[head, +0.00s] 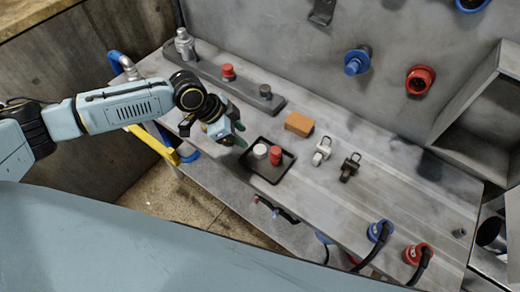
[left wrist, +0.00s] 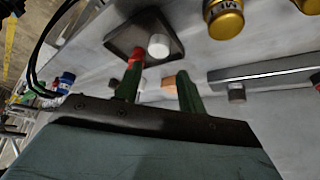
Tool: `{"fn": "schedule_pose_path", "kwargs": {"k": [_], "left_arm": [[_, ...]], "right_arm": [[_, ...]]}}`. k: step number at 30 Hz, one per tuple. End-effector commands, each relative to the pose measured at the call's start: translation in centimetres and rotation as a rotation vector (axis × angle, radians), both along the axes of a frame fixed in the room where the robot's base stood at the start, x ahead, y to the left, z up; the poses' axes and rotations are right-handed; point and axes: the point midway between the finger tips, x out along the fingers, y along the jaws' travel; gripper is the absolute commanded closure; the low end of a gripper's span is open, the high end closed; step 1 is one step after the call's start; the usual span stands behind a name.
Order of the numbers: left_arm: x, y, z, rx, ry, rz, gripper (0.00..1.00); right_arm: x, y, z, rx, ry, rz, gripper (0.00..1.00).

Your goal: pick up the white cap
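The white cap (head: 260,151) stands in a small black tray (head: 268,176) on the metal bench, beside a red cap (head: 276,155). In the left wrist view the white cap (left wrist: 158,46) is in the tray (left wrist: 123,38), past the fingertips, and the red cap (left wrist: 136,54) is partly hidden behind one finger. My left gripper (head: 237,135) is just left of and above the tray in the head view. Its green fingers (left wrist: 159,80) are apart with nothing between them. It appears apart from the white cap. My right gripper is in neither view.
An orange block (head: 299,124), a white clip-like part (head: 322,151) and a black one (head: 350,167) lie right of the tray. A dark rail (head: 210,72) with several fittings runs behind it. Blue and red connectors stand at the front right.

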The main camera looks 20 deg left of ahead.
Motion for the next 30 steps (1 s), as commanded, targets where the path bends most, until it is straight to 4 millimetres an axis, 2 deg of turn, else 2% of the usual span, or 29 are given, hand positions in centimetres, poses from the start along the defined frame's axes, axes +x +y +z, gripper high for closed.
{"fn": "schedule_pose_path", "kwargs": {"k": [4,11,21,30], "left_arm": [[0.5,-1.2,-2.3,0.0,0.001,0.0,0.6],[0.9,-2.0,-3.7,0.0,0.0,-0.001,0.6],[1.7,-4.2,-7.4,0.001,0.0,0.0,0.6],[1.8,-4.4,-7.7,0.0,-0.001,0.0,0.6]], "right_arm": [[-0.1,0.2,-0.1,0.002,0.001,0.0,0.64],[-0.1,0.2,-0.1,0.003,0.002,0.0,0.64],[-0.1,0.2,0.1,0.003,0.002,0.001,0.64],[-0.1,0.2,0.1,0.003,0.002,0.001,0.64]]}}
